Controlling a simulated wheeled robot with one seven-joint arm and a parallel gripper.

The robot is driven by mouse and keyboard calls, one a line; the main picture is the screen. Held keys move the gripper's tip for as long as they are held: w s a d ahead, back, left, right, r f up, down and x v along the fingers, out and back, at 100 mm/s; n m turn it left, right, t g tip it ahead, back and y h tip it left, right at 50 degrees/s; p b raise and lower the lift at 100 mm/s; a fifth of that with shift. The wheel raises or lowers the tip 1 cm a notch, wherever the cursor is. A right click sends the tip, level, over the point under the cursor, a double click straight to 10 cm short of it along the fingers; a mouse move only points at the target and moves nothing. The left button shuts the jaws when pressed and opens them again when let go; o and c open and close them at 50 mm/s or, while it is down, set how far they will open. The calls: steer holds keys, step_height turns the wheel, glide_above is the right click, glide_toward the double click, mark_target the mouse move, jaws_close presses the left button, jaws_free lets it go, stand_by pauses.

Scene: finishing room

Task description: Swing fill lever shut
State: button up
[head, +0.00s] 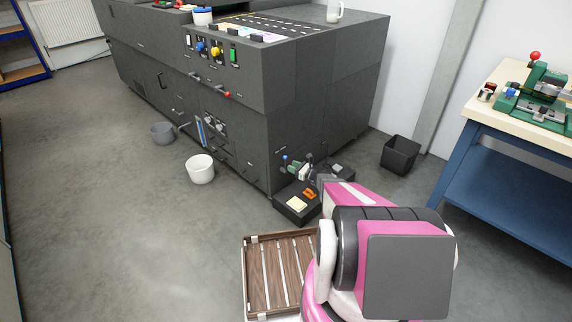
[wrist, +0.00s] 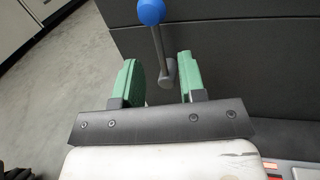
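The fill lever shows in the wrist view as a grey rod with a blue ball knob (wrist: 151,11). Its rod runs down to a round grey hub on the dark machine face. My gripper (wrist: 157,60) has two green fingers standing apart, one on each side of the lower rod and hub. A gap shows on both sides, and I see no clear contact. In the head view the blue knob (head: 284,157) is small, low by the machine's near corner, just left of my gripper (head: 301,168). My arm hides part of this area.
The large dark machine (head: 320,110) fills the back. A black box (head: 292,211) with small items sits by its base. A wooden slatted tray (head: 250,280) is in front, beside my arm. A white bucket (head: 201,174), a black bin (head: 399,155) and a workbench (head: 480,105) stand around.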

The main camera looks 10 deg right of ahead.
mark_target(285, 170)
steer(key=shift+x, duration=2.65)
jaws_close()
